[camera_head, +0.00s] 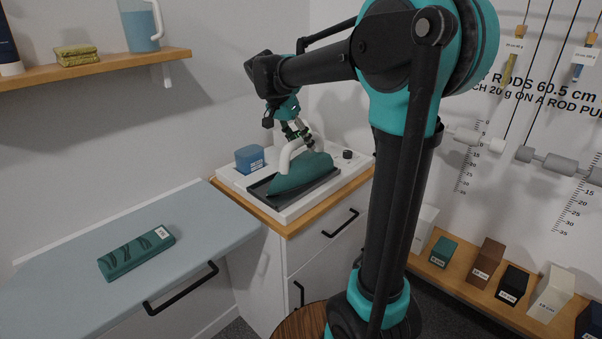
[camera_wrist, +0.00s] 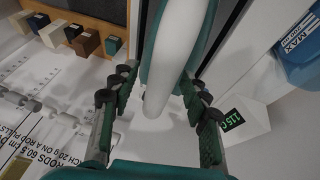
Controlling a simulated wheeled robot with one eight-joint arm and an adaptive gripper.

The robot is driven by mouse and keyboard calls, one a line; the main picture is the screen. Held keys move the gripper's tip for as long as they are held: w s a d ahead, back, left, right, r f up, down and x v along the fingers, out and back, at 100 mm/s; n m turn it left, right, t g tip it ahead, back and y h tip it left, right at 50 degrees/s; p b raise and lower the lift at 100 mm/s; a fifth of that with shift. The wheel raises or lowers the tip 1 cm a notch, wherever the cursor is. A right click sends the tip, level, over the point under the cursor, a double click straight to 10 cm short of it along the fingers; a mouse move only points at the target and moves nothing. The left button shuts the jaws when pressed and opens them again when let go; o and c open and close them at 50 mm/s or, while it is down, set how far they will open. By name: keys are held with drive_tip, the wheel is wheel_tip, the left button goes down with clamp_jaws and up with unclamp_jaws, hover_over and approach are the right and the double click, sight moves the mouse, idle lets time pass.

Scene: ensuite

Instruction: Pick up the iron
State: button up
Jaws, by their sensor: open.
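The iron (camera_head: 302,173) has a teal-green body and a white arched handle. It rests on a dark tray (camera_head: 262,188) on the white top of a wood-edged cabinet. My gripper (camera_head: 297,132) is right above the iron at its handle. In the wrist view the white handle (camera_wrist: 176,60) runs between the open fingers of my gripper (camera_wrist: 160,92), with a gap on each side. The teal body of the iron (camera_wrist: 203,40) shows behind the handle. The fingers do not press on the handle. Part of the handle is hidden by the fingers in the head view.
A blue container (camera_head: 249,159) stands behind the iron on the left, and a small dark knob (camera_head: 347,154) sits at the right. A green box (camera_head: 136,253) lies on the grey-blue counter (camera_head: 70,250). A wooden shelf (camera_head: 95,66) hangs above left. Several blocks stand on a low ledge at right.

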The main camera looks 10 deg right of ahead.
drive_tip(key=shift+f, duration=0.2)
idle(0.3)
drive_tip(key=shift+c, duration=0.4)
clamp_jaws()
